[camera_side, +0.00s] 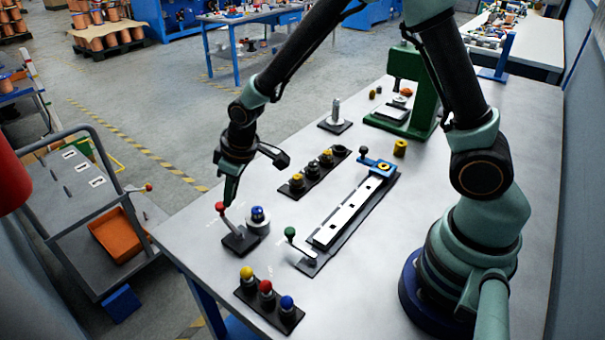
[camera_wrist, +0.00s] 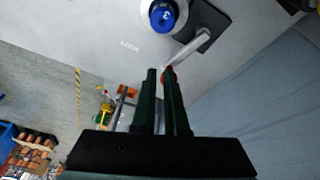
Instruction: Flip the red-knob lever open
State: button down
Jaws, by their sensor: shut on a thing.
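The red-knob lever (camera_side: 228,218) stands on a dark base plate near the left edge of the table. Its red knob (camera_side: 220,206) is at the top of a grey shaft that tilts to the left. My gripper (camera_side: 229,200) is at the knob from above, shut on it. In the wrist view, my gripper (camera_wrist: 160,75) has its dark fingertips around the red knob (camera_wrist: 169,75), which is partly hidden by a finger. The lever's shaft (camera_wrist: 192,48) runs from there up to its plate.
A blue-topped round part (camera_side: 257,215) stands beside the lever, close on its right. Yellow, red and blue knobs sit on a front block (camera_side: 267,300). A green-knob lever (camera_side: 291,234) and a long rail (camera_side: 350,208) lie to the right. The table's left edge is close.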

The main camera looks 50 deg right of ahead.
jog(key=shift+w+a+f, duration=0.15)
jog(key=shift+w+a, duration=0.15)
dwell(0.4)
jog(key=shift+s+d, duration=0.25)
jog(key=shift+d, duration=0.2)
jog(key=d, duration=0.1)
jog(key=s+d, duration=0.1)
jog(key=shift+s+d+r, duration=0.2)
jog(key=shift+d+r, duration=0.1)
jog(key=shift+r, duration=0.1)
jog(key=w+d+v, duration=0.1)
jog(key=d+v, duration=0.1)
jog(key=v, duration=0.7)
jog(key=shift+r, duration=0.55)
jog(key=shift+r, duration=0.1)
